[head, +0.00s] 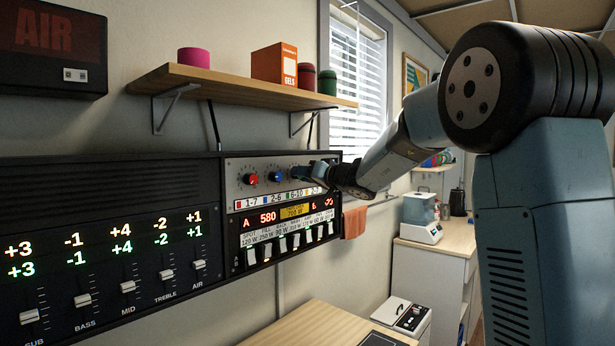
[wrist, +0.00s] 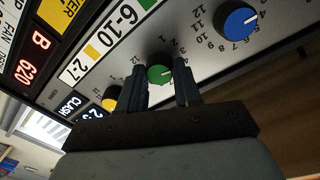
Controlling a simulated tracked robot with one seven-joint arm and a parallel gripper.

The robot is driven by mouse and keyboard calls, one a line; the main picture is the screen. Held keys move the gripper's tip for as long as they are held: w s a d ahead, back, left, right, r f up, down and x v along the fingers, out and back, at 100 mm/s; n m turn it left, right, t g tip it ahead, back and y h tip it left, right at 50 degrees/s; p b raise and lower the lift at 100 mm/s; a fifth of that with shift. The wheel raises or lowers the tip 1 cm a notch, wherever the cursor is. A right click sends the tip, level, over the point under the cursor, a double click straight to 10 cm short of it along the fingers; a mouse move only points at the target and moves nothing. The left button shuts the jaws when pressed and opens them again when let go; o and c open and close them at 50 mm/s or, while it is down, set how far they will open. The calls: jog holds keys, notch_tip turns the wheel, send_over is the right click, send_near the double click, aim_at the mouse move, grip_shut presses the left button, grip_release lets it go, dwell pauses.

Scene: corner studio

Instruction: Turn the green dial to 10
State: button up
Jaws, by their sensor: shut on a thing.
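The green dial (wrist: 158,72) shows in the wrist view between the two fingers of my gripper (wrist: 160,88). The fingers are shut on it, one on each side. A small white mark shows on its face, but I cannot tell for sure which number it points at. The green-coded range label (wrist: 124,18) reads 6-10. In the head view my gripper (head: 313,171) is at the right part of the dial panel and hides the green dial.
The blue dial (wrist: 237,18) and yellow dial (wrist: 113,94) flank the green one closely. The red dial (head: 250,180) is farther left. Below are red displays (head: 268,217) and several switches (head: 282,244). A shelf (head: 240,84) hangs above; a wooden desk (head: 318,325) stands below.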

jog(key=shift+w+f+m+g+y, duration=0.1)
jog(key=shift+m+g+y, duration=0.15)
jog(key=shift+m, duration=5)
jog(key=shift+f+m+g+y, duration=0.1)
jog(key=shift+m+g+y, duration=0.15)
jog(key=shift+m, duration=4.95)
jog(key=shift+w+m+g+y, duration=0.1)
jog(key=shift+m+g+y, duration=0.15)
jog(key=shift+m, duration=5)
